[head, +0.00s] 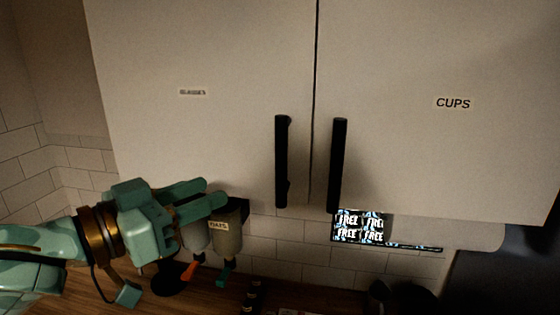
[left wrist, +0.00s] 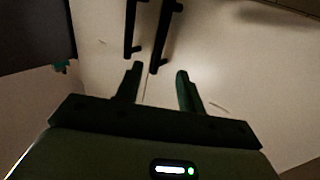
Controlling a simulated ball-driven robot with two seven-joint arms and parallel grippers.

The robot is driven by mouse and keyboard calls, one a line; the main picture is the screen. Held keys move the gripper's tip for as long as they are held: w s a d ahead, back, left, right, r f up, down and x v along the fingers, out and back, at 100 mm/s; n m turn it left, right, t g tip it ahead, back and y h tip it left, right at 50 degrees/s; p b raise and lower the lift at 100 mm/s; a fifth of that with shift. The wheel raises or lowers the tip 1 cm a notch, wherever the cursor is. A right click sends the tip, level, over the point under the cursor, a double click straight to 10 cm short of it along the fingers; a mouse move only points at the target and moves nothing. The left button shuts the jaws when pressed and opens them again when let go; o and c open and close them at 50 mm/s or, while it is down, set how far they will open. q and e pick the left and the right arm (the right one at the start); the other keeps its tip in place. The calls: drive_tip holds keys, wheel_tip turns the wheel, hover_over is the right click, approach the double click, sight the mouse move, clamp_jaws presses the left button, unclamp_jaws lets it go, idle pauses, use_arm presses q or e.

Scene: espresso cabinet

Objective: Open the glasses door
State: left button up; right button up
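The glasses door (head: 200,50) is the left white cabinet door, with a small, hard-to-read label. It is closed, level with the CUPS door (head: 440,60). Its black upright bar handle (head: 282,160) is near the seam, beside the other door's handle (head: 337,165). My left gripper (head: 214,193) is low and left of the glasses handle, apart from it, its fingers pointing right. In the left wrist view its fingers (left wrist: 160,70) are spread with nothing between them. Both handles show beyond the fingertips there, including the right-hand one (left wrist: 165,35). My right gripper is not seen.
Dispensers, one labelled (head: 228,235), hang below the cabinet behind my left gripper. A lit screen (head: 360,227) reading FREE is under the CUPS door. A wooden counter (head: 200,297) runs below. The space before the doors looks clear.

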sight(277, 165)
use_arm(q)
drive_tip(key=p+x, duration=0.3)
drive_tip(key=x, duration=1.3)
drive_tip(key=shift+w+f, duration=0.1)
clamp_jaws()
